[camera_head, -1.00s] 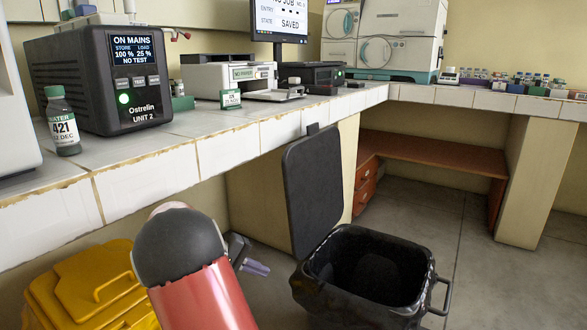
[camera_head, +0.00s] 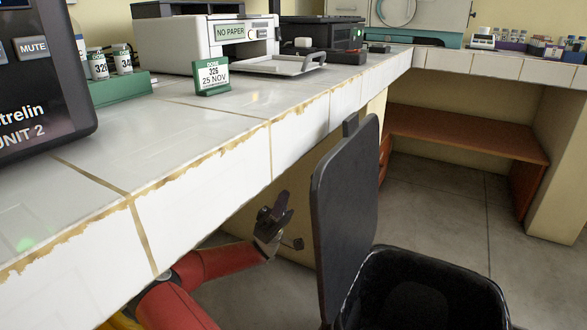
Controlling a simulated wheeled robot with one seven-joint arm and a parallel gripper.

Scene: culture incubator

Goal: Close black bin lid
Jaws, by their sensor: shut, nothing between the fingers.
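The black bin (camera_head: 480,290) stands on the floor at the lower right, its lower part cut off by the picture's edge. Its mouth is open and lined with a dark bag. The flat black lid (camera_head: 345,210) stands upright at the bin's left side, hinged open. My gripper (camera_head: 276,206) is at the end of my red arm, left of the lid and below the counter's front edge. It is shut and holds nothing. A gap shows between it and the lid in this view.
A white tiled counter (camera_head: 210,140) runs above my arm, its front edge close to the lid's top. It bears a printer (camera_head: 205,42) and a green label stand (camera_head: 213,76). Clear floor (camera_head: 430,220) lies behind the bin, before a brown shelf (camera_head: 465,134).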

